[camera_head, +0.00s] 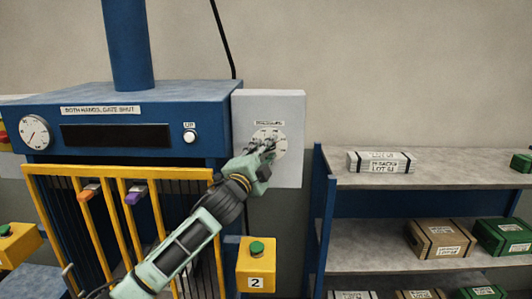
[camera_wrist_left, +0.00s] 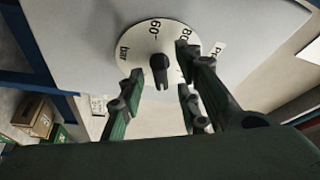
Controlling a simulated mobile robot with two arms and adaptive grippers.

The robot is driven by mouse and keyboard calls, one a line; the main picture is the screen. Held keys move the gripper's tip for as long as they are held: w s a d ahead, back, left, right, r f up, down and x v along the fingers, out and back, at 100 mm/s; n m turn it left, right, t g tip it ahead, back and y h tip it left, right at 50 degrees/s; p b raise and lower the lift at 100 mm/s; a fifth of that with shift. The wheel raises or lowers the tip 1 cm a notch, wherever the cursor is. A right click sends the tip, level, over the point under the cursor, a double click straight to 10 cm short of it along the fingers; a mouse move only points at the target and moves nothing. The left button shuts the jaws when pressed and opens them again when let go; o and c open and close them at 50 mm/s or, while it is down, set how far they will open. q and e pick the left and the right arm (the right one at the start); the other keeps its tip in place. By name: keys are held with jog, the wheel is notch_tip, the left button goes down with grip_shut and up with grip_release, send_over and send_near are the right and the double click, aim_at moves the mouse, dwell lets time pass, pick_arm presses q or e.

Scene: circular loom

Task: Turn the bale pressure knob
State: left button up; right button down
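The bale pressure knob (camera_wrist_left: 160,70) is a small dark knob on a round white dial (camera_wrist_left: 150,42) marked "bar", 60 and 80. In the head view the dial (camera_head: 281,142) sits on a grey panel, partly covered by my left gripper (camera_head: 264,148). My left gripper (camera_wrist_left: 160,78) is open, with its fingers apart on either side of the knob in the wrist view. I see gaps between the fingers and the knob; whether the tips reach past it I cannot tell. My right gripper is not in view.
The grey panel (camera_head: 292,110) is beside the blue press (camera_head: 190,100), which has a yellow barred gate (camera_head: 120,173). A yellow box with a green button (camera_head: 257,265) stands below. Shelves (camera_head: 450,170) with bales and boxes are at the right.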

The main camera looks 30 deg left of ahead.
pick_arm(q)
jog(key=v, duration=1.2)
jog(key=shift+f, duration=0.1)
